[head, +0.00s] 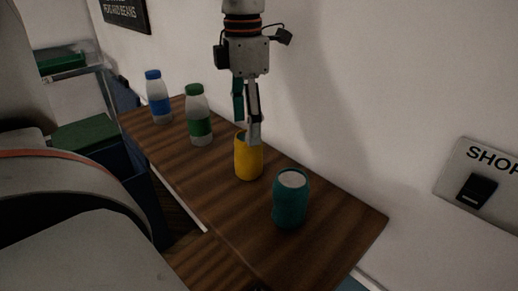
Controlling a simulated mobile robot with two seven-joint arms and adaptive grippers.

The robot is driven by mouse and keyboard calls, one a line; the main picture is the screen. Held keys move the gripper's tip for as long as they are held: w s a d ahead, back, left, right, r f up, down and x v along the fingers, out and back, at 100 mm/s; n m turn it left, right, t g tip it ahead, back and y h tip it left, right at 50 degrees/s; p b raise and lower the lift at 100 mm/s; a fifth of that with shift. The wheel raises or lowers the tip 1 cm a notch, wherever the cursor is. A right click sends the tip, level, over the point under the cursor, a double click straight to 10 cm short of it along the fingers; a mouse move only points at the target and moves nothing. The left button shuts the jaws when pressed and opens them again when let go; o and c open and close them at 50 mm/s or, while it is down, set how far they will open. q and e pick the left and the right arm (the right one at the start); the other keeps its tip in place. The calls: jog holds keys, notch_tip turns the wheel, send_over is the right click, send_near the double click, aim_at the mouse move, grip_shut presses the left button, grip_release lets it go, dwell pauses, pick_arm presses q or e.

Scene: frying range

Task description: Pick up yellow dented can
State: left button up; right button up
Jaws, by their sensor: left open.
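The yellow can (248,160) stands upright on the wooden counter, between a green-capped bottle and a teal can. My left gripper (247,133) points down from above, with its fingertips at the top of the yellow can. Its fingers are open; one finger overlaps the can's upper rim in the picture. I cannot tell whether it touches the can. The can's top is partly hidden by the fingers, and no dent is clear from here. My right gripper is not in view.
A teal can (290,200) stands to the right of the yellow can. A green-capped bottle (198,118) and a blue-capped bottle (157,98) stand to the left. The wall runs close behind the counter (335,235). Its right end is bare.

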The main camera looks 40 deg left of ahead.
aim_at(248, 150)
pick_arm(q)
jog(key=shift+s+f, duration=0.2)
jog(key=shift+f, duration=0.8)
jog(key=f, duration=0.5)
jog(key=shift+w+d+f+b, duration=0.1)
jog(key=shift+w+d+b, duration=0.1)
jog(key=shift+b, duration=0.1)
jog(key=c, duration=0.9)
